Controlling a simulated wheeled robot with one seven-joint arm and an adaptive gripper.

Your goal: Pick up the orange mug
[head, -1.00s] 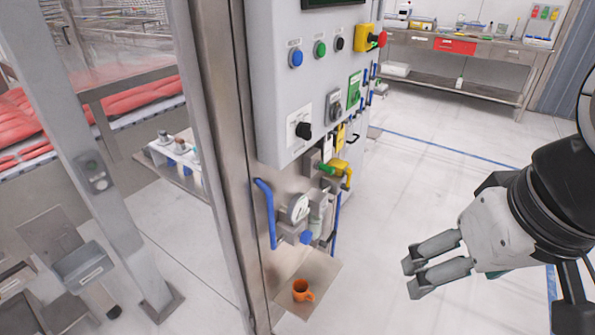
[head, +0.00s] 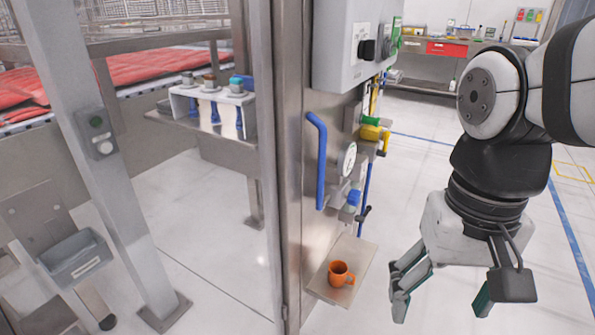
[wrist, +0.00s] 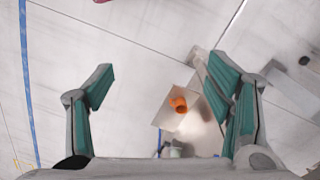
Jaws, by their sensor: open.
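The orange mug (head: 340,273) stands upright on a small metal shelf (head: 366,256) low on the side of the machine, its handle to the right in the head view. In the wrist view the mug (wrist: 179,104) shows between my fingers, nearer the right finger, and well beyond them. My gripper (head: 440,300) is open and empty, to the right of the shelf in the head view and apart from the mug. Its fingers (wrist: 160,95) are spread wide in the wrist view.
A metal post (head: 292,130) and a blue handle (head: 318,160) stand beside the shelf. A gauge (head: 348,160) and valves with a yellow handle (head: 372,133) are above it. A grey control box (head: 350,50) hangs higher. The floor to the right is clear.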

